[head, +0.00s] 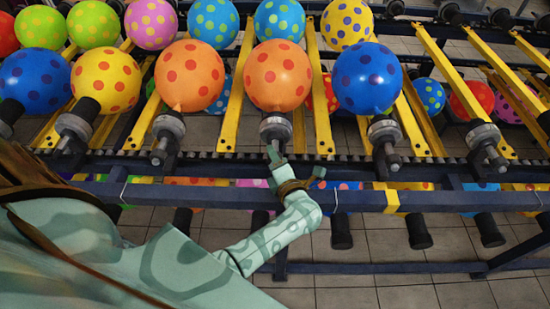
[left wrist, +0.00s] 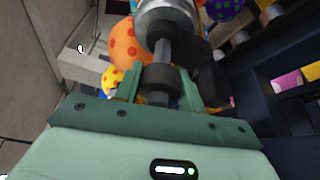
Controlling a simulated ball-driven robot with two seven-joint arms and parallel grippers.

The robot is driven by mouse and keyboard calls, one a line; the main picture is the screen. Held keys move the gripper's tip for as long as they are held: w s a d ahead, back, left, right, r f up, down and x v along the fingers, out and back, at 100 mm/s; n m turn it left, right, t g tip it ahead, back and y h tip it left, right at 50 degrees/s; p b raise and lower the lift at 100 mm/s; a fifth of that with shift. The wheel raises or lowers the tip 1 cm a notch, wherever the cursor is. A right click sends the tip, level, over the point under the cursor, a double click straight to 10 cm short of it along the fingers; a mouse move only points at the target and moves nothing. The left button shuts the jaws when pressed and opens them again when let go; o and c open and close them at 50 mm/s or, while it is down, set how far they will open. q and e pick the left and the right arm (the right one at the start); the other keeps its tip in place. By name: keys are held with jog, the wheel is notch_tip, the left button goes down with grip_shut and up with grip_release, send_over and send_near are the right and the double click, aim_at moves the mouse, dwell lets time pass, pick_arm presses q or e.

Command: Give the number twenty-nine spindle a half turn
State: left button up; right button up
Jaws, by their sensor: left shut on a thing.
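A spindle (head: 275,128) with a metal cup and dark base sits in the rail below an orange spotted balloon (head: 278,76) in the head view. My left gripper (head: 277,152) reaches up to the lower end of this spindle. In the left wrist view, the fingers of my left gripper (left wrist: 160,87) stand on both sides of the dark shaft end of the spindle (left wrist: 167,18), shut on it. The finger contact is partly hidden by the dark collar. No number is readable on any spindle. My right gripper is not in view.
Similar spindles stand left and right, one (head: 383,133) under a blue balloon (head: 367,78). Yellow bars (head: 319,95) run between the rows. A dark blue beam (head: 460,200) crosses in front, close to my left wrist. Tiled floor (head: 400,265) shows below.

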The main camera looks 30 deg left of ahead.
pick_arm(q)
jog(key=shift+m, duration=0.4)
jog(key=shift+f+y, duration=0.1)
jog(key=shift+y, duration=0.2)
jog(key=o, duration=1)
